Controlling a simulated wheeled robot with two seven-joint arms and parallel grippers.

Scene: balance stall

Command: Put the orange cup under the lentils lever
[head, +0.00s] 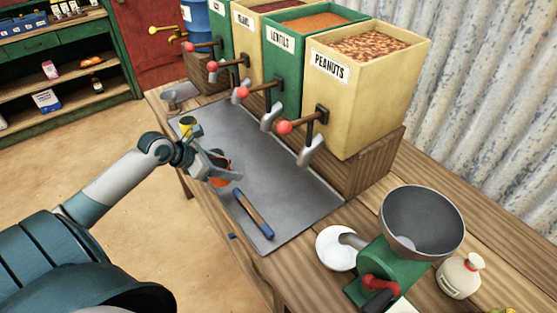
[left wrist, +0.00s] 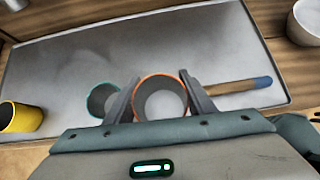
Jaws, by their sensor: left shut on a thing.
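The orange cup (left wrist: 160,79) is between the fingers of my left gripper (left wrist: 160,98) in the left wrist view, its open top facing the camera. In the head view my left gripper (head: 222,173) hides most of the orange cup (head: 220,183), over the near edge of the grey metal tray (head: 290,190). I cannot tell whether the cup touches the tray. The lentils lever (head: 243,92) has a red knob on the green bin labelled LENTILS (head: 281,42), with a metal spout (head: 270,118) below it. It lies farther back and right of my gripper.
A teal-rimmed cup (left wrist: 103,100) is close beside my left finger; a yellow cup (head: 187,124) is farther left. A blue-ended wooden stick (head: 253,214) lies right of the gripper. The peanuts spout (head: 311,150) overhangs the tray; a grinder (head: 385,265) stands right.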

